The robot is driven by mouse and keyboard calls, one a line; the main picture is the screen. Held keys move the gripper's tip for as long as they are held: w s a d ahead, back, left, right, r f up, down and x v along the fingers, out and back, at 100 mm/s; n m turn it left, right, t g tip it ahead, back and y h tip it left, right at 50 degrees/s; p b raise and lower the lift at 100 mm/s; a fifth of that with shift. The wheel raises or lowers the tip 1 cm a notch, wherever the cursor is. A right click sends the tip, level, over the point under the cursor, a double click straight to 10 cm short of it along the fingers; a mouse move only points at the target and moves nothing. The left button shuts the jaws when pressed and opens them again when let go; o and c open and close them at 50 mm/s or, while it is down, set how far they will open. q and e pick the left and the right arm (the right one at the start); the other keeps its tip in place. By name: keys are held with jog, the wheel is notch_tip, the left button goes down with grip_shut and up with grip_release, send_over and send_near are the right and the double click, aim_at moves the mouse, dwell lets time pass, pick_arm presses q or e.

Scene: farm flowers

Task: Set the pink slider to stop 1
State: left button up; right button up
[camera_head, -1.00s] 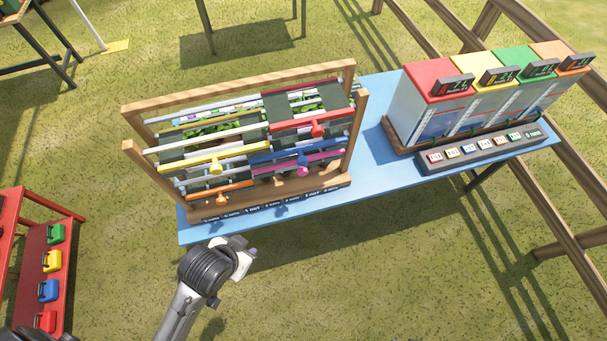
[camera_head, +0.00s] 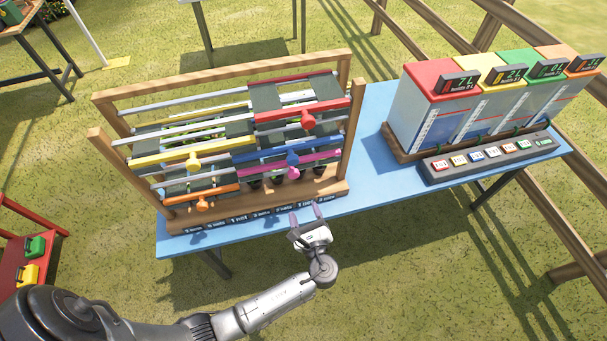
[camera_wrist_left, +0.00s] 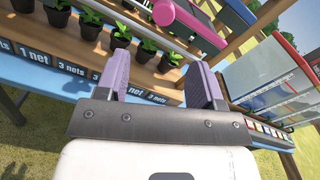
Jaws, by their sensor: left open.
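The pink slider (camera_head: 320,158) is a low bar at the right side of the wooden rack (camera_head: 345,140), under the blue slider (camera_head: 275,157). Its pink knob (camera_head: 293,174) sticks out to the front. In the left wrist view the pink slider (camera_wrist_left: 198,26) and its round knob (camera_wrist_left: 163,12) are at the top, ahead of the fingers. My left gripper (camera_head: 306,213) is open and empty, in front of the rack's lower right and apart from the knob. Its two purple fingers (camera_wrist_left: 160,78) show in the wrist view. My right gripper is out of view.
Red (camera_head: 308,120), yellow (camera_head: 194,162) and orange (camera_head: 203,205) knobs share the rack. Potted plants (camera_wrist_left: 120,35) stand behind a label strip with "1 net" and "3 nets" (camera_wrist_left: 77,67). Coloured tanks (camera_head: 450,105) and a button panel (camera_head: 490,155) stand right on the blue table (camera_head: 375,185).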

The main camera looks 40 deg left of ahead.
aim_at(294, 176)
pick_arm(q)
jog(key=w+a+m, duration=0.1)
jog(key=w+a, duration=0.2)
jog(key=w+a+m, duration=0.1)
jog(key=w+a, duration=0.1)
jog(key=a, duration=0.2)
jog(key=w+a+m+p, duration=0.1)
jog(key=w+a+m, duration=0.1)
jog(key=w+a, duration=0.1)
jog(key=shift+w+a+r, duration=0.2)
jog(key=shift+w+a, duration=0.1)
jog(key=shift+a, duration=0.2)
jog(key=shift+c, duration=0.2)
grip_shut()
dwell(0.4)
